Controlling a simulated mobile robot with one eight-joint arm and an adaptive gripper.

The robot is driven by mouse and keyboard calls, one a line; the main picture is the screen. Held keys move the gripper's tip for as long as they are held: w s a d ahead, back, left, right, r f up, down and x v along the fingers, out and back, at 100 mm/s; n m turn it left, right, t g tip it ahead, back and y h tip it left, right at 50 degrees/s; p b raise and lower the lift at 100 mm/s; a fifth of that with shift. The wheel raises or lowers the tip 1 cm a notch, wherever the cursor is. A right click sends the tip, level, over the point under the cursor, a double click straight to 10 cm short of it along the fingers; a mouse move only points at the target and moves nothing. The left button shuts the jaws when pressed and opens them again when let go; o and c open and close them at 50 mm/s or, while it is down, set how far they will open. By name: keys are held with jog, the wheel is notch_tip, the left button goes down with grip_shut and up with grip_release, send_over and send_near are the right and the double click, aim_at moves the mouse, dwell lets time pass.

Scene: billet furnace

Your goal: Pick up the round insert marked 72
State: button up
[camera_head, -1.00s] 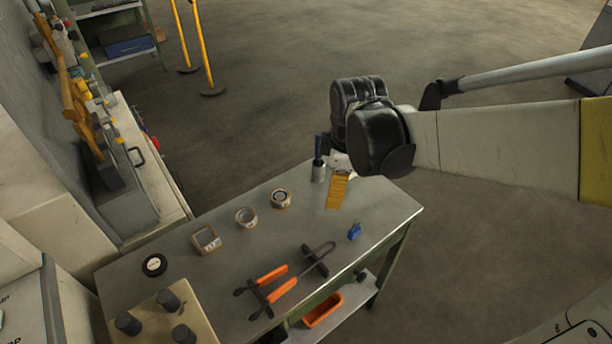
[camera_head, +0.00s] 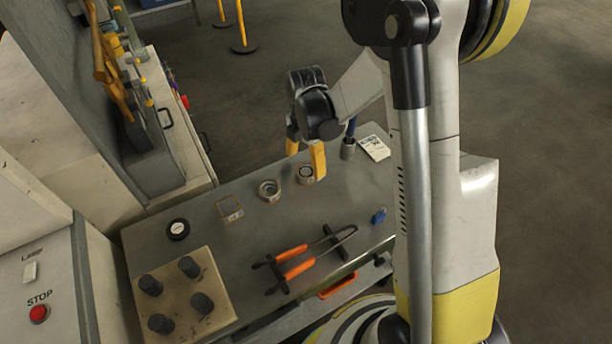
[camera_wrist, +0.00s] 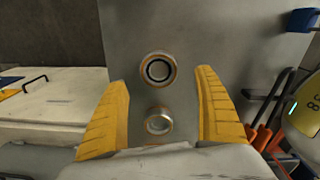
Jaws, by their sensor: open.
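My gripper (camera_head: 304,162) is open above the table's far side, with its yellow fingers pointing down. Two round inserts lie below it, one (camera_head: 269,197) to its left and one (camera_head: 305,183) close beneath its fingers. In the wrist view my gripper (camera_wrist: 161,78) is open and empty. The insert with a dark inner ring (camera_wrist: 143,70) is level with the fingertips, and the other round insert (camera_wrist: 158,132) sits lower between the fingers. A square insert (camera_head: 222,217) lies farther left. I cannot read a 72 on any of them.
The grey table (camera_head: 200,250) also holds a black disc (camera_head: 178,230), a block with dark pegs (camera_head: 187,292), orange-handled tongs (camera_head: 297,268) and a blue item (camera_head: 379,215). A blue-handled tool in a cup (camera_head: 348,148) and a white card (camera_head: 374,148) stand near my gripper.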

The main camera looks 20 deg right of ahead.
aim_at(306, 172)
notch_tip(306, 172, down, 5)
jog(key=shift+w+d+r+b, duration=0.15)
jog(key=shift+b, duration=0.9)
jog(key=shift+r, duration=0.1)
jog(key=c, duration=1.5)
jog(key=shift+r, duration=0.15)
